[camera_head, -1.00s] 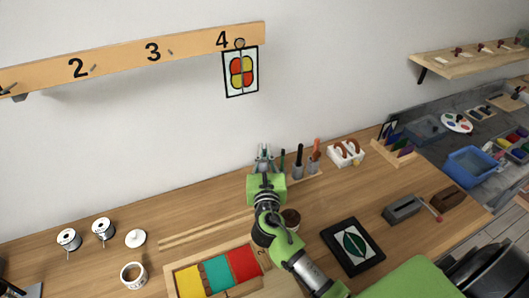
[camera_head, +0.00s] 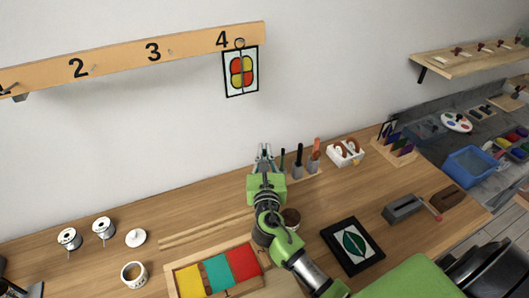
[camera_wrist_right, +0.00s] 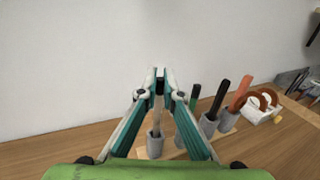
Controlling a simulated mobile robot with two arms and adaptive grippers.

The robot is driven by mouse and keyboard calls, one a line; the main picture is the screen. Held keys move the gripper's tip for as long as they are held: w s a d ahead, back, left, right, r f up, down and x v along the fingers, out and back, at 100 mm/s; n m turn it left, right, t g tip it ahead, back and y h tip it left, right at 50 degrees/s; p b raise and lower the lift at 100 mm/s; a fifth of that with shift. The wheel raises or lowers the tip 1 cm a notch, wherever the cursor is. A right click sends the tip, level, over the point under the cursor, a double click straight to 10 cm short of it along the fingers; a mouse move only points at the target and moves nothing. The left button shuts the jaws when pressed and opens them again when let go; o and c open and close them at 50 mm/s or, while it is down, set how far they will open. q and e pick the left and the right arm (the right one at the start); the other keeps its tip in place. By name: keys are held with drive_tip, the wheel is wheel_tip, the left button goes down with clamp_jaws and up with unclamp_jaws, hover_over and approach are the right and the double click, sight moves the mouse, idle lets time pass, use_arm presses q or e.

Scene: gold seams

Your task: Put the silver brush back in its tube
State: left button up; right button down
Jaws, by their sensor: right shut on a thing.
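My right gripper (camera_head: 264,148) is above the left end of the row of tubes on the bench, near the wall. In the right wrist view its fingertips (camera_wrist_right: 158,82) are closed together on the silver brush (camera_wrist_right: 155,112), a thin pale upright shaft. Its lower end meets the mouth of a grey tube (camera_wrist_right: 155,146); how deep it sits in the tube I cannot tell. In the head view the gripper hides the brush and this tube. My left gripper does not show.
To the right stand grey tubes holding a green-handled, a black-handled (camera_head: 298,154) and an orange-handled tool (camera_head: 316,150). A white holder with brown rings (camera_head: 346,153) is beyond them. A tray of coloured panels (camera_head: 217,271) and a framed leaf picture (camera_head: 352,246) lie nearer.

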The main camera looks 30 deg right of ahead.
drive_tip(key=shift+f+b, duration=0.75)
drive_tip(key=shift+f, duration=0.35)
drive_tip(key=c, duration=2.1)
unclamp_jaws()
drive_tip(key=shift+c, duration=0.2)
drive_tip(key=o, duration=0.5)
drive_tip(key=shift+r, duration=0.15)
wheel_tip(320, 180, up, 7)
drive_tip(key=p, duration=0.7)
drive_tip(key=shift+p, duration=0.3)
